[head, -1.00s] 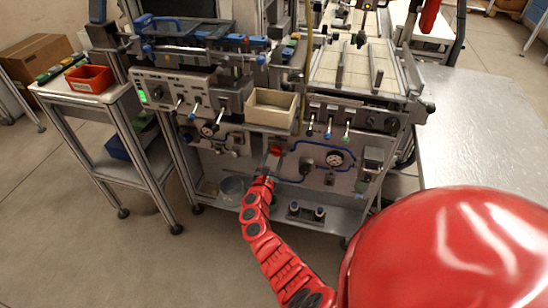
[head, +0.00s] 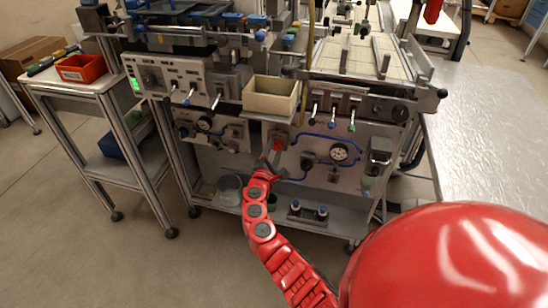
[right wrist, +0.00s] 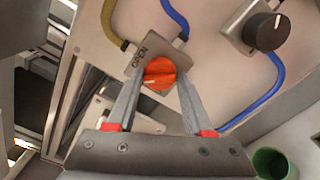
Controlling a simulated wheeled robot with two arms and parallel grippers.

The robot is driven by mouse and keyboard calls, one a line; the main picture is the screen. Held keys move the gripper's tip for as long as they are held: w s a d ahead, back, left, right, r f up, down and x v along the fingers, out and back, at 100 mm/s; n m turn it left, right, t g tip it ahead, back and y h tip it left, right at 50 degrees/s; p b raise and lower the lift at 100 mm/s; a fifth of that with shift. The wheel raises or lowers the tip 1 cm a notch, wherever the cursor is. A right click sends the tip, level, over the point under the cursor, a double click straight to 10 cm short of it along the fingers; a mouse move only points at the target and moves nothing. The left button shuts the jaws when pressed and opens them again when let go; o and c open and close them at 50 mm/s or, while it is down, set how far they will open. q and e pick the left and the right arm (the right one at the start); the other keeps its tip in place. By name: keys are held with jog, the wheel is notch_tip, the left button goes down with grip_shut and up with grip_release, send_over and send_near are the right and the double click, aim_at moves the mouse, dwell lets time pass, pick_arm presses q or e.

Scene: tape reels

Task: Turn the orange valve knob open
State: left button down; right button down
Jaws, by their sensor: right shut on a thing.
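The orange valve knob (right wrist: 160,73) sits on a grey plate marked OPEN (right wrist: 138,62) on the machine's front panel. In the right wrist view my right gripper (right wrist: 160,80) has one finger on each side of the knob and is shut on it. In the head view the knob (head: 278,145) is small, just beyond the tips of my right gripper (head: 272,155), below the beige bin. The knob's exact angle is hard to read. My left gripper is not in view.
A black knob (right wrist: 266,30) and blue tubing lie right of the valve. A green cup (right wrist: 270,162) is below. A pressure gauge (head: 339,152) is on the panel, and a beige bin (head: 271,95) stands above. A metal table (head: 490,140) is at right.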

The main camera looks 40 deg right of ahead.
jog(key=m+b, duration=0.6)
jog(key=shift+f, duration=0.3)
jog(key=shift+r+m+b, duration=0.25)
jog(key=shift+m+b, duration=0.85)
jog(key=shift+b, duration=0.25)
jog(key=shift+c, duration=1.5)
grip_release()
jog(key=p+v, duration=0.1)
jog(key=v, duration=1.6)
jog(key=shift+a, duration=0.2)
jog(key=shift+s, duration=0.15)
